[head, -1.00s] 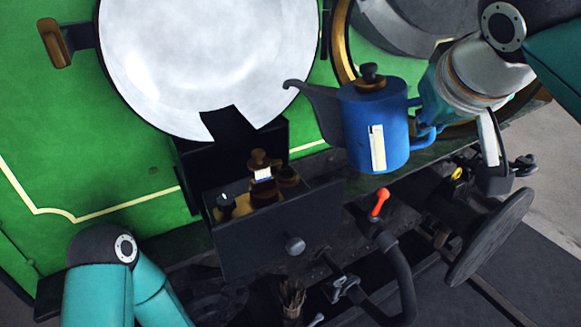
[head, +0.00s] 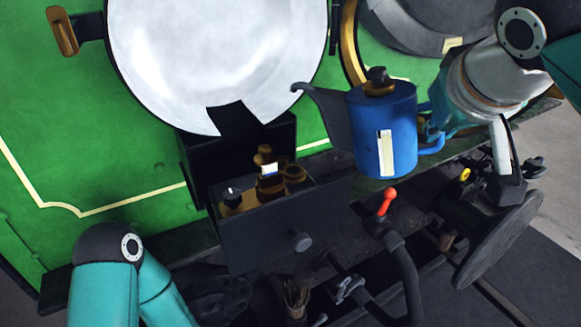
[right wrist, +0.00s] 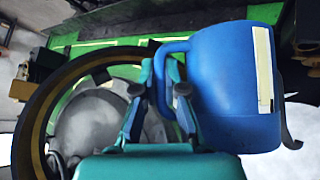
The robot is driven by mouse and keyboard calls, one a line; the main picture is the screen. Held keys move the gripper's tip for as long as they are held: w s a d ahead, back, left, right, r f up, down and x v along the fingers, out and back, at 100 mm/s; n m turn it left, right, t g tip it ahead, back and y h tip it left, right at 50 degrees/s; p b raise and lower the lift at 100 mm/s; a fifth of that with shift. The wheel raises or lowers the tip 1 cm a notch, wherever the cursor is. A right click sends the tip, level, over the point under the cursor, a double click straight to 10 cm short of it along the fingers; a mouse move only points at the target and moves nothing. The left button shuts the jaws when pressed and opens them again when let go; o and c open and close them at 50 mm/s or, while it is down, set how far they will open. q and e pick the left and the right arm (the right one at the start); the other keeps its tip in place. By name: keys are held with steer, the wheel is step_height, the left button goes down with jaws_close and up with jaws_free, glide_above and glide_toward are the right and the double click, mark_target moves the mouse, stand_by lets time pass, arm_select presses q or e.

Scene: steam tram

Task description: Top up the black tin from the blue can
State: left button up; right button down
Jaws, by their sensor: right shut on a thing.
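The blue can (head: 398,105) is upright in the air on the right of the head view, its dark curved spout pointing left. My right gripper (head: 432,128) is shut on its looped handle. The right wrist view shows the fingers (right wrist: 160,85) at the handle, beside the can's body (right wrist: 225,85). A black open-topped box (head: 255,240) with a round knob stands lower left of the can, holding brass fittings and a small black-capped piece. I cannot tell whether this box is the black tin. The spout tip is above and right of the box, apart from it. My left gripper is out of view.
A large pale round door (head: 215,60) on a green panel (head: 60,150) stands behind the box. A red-tipped lever (head: 387,202) rises under the can. A dark round buffer (head: 500,240) is at lower right. My left arm is at lower left.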

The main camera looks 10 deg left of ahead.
steer(key=shift+r, duration=0.15)
steer(key=shift+w+d+r+n+h+p, duration=0.1)
steer(key=shift+r+n+h+p, duration=0.25)
steer(key=shift+r+p, duration=0.7)
steer(key=shift+f+p, duration=0.15)
steer(key=shift+p, duration=0.15)
stand_by(0.4)
steer(key=shift+r+h+p, duration=0.45)
steer(key=shift+r+p, duration=0.35)
steer(key=shift+p, duration=0.25)
stand_by(0.4)
steer(key=shift+r+n+h+p, duration=0.35)
steer(key=shift+r+h+p, duration=0.15)
steer(key=shift+r+p, duration=0.5)
steer(key=shift+f, duration=0.1)
stand_by(0.3)
steer(key=shift+r+h+p, duration=0.3)
steer(key=shift+r+p, duration=0.55)
steer(key=shift+p, duration=0.35)
